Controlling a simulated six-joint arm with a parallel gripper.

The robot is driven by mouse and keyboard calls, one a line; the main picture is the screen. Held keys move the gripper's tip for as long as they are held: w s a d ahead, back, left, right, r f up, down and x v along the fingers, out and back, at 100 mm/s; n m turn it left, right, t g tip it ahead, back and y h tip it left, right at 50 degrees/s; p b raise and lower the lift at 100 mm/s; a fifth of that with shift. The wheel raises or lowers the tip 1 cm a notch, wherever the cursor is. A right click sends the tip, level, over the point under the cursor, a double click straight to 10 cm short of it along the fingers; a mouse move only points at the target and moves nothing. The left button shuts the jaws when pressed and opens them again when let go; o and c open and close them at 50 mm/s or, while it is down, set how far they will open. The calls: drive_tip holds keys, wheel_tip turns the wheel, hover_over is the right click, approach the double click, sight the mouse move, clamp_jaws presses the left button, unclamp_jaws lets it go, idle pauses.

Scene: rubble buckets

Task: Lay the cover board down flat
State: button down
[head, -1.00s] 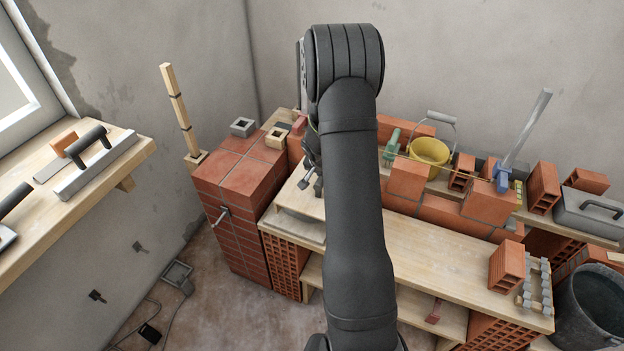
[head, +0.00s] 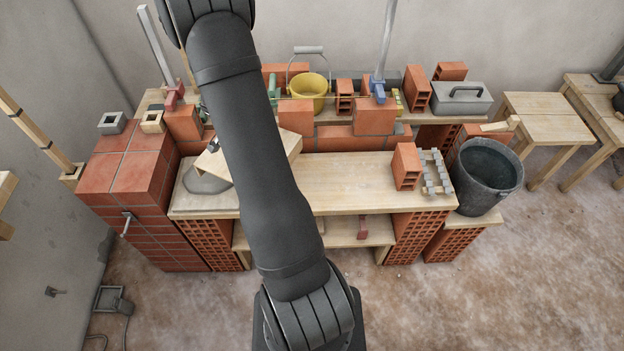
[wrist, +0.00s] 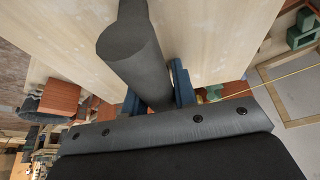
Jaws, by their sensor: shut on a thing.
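The cover board (head: 291,145) is a pale wooden board, partly hidden behind my arm in the head view. It looks raised and tilted above the left part of the workbench (head: 345,182), with its left end over a grey mound (head: 207,183). In the wrist view the board (wrist: 215,35) fills the upper part, with a dark grey round handle (wrist: 132,45) on it. My gripper (wrist: 157,94) is shut on this handle, a blue finger on each side. The gripper is mostly hidden by my arm in the head view.
A red brick (head: 405,166) and a grey notched piece (head: 435,173) stand at the bench's right end. A brick row backs it, with a yellow bucket (head: 308,92) behind. A tiled brick block (head: 130,160) is left. The bench's middle is clear.

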drive_tip(key=d+m, duration=0.2)
drive_tip(key=s+d+m+g+h, duration=0.1)
drive_tip(key=d+m, duration=0.1)
drive_tip(key=d, duration=0.1)
drive_tip(key=s+d+r+m+g, duration=0.1)
drive_tip(key=d+m, duration=0.1)
drive_tip(key=m, duration=0.1)
drive_tip(key=shift+d+h, duration=0.4)
drive_tip(key=w+d+f+m+g, duration=0.1)
drive_tip(key=d+f+m, duration=0.15)
drive_tip(key=d, duration=0.75)
drive_tip(key=w+d+f+m+g, duration=0.1)
drive_tip(key=d+m, duration=0.2)
drive_tip(key=d, duration=0.7)
drive_tip(key=f, duration=0.7)
drive_tip(key=d+f, duration=0.1)
drive_tip(key=f, duration=0.2)
drive_tip(key=shift+s+f, duration=0.15)
drive_tip(key=shift+f, duration=0.05)
drive_tip(key=shift+f, duration=0.1)
drive_tip(key=c, duration=1.2)
unclamp_jaws()
drive_tip(key=shift+a, duration=0.1)
drive_tip(key=shift+o, duration=0.2)
